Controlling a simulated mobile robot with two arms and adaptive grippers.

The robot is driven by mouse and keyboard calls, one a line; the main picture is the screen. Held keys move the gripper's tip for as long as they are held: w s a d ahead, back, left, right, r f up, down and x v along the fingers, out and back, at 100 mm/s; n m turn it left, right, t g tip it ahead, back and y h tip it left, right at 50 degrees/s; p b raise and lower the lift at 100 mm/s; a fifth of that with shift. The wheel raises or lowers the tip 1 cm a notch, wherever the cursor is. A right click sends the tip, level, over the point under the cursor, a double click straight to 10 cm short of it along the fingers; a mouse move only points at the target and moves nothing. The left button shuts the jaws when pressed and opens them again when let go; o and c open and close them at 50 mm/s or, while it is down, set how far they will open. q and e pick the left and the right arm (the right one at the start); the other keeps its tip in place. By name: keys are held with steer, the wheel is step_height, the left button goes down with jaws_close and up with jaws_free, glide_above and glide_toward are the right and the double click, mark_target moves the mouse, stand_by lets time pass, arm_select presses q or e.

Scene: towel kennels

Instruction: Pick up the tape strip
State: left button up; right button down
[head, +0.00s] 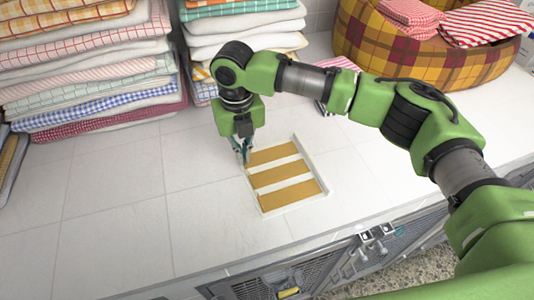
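Several tan tape strips lie side by side on a white tray (264,206) on the tiled counter. The far strip (273,155) is nearest my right gripper, the middle strip (281,173) lies in front of it, and the near strip (290,193) is closest to the counter edge. My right gripper (244,158) points down at the left end of the far strip. Its fingers are small and dark here, and I cannot tell whether they are open or shut, or whether they touch the strip. My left gripper is not in view.
Tall stacks of folded towels (90,75) stand at the back left, with another stack (240,30) beside them. A plaid pet bed (440,55) holding folded cloths is at the back right. Wire kennel doors (290,278) are below the counter's front edge. The counter's left front is clear.

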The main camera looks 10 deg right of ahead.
steer(key=shift+r, duration=0.1)
steer(key=shift+r+b, duration=0.2)
steer(key=shift+b, duration=0.15)
step_height(320, 180, up, 2)
steer(key=shift+r+b, duration=0.1)
steer(key=shift+b, duration=0.65)
steer(key=s+a+r, duration=0.4)
steer(key=a+r, duration=0.1)
steer(key=r, duration=0.2)
steer(key=s+a+r+p, duration=0.1)
steer(key=s+a+r, duration=0.4)
steer(key=r, duration=0.2)
steer(key=shift+s+a+r, duration=0.15)
steer(key=shift+s, duration=0.1)
